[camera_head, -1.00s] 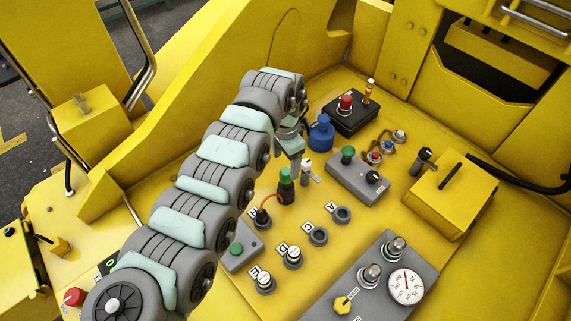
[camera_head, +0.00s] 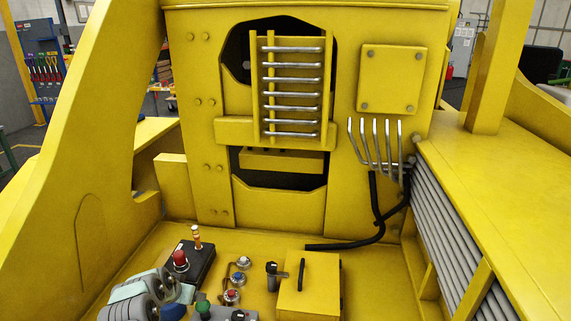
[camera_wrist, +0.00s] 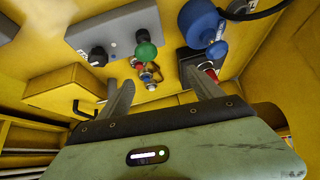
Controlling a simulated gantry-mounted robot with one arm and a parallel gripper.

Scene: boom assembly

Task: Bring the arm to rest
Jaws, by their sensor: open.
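My arm (camera_head: 135,297) shows only in part, at the bottom left of the head view, with grey joints and pale green covers. Its end is cut off or hidden there. In the wrist view my gripper (camera_wrist: 163,90) has its two grey fingers spread apart with nothing held between them. Beyond the fingers is a yellow panel with a green knob (camera_wrist: 146,51) on a grey box (camera_wrist: 118,35). A blue rounded object (camera_wrist: 199,20) and a red button (camera_wrist: 208,71) on a dark box are up and to the right of the fingers.
A black box (camera_head: 197,264) with a red button stands beside my arm. A yellow box (camera_head: 309,287) with a black handle is to its right. A yellow wall with a silver-barred rack (camera_head: 291,90) rises behind. A black hose (camera_head: 352,242) runs along the wall's foot.

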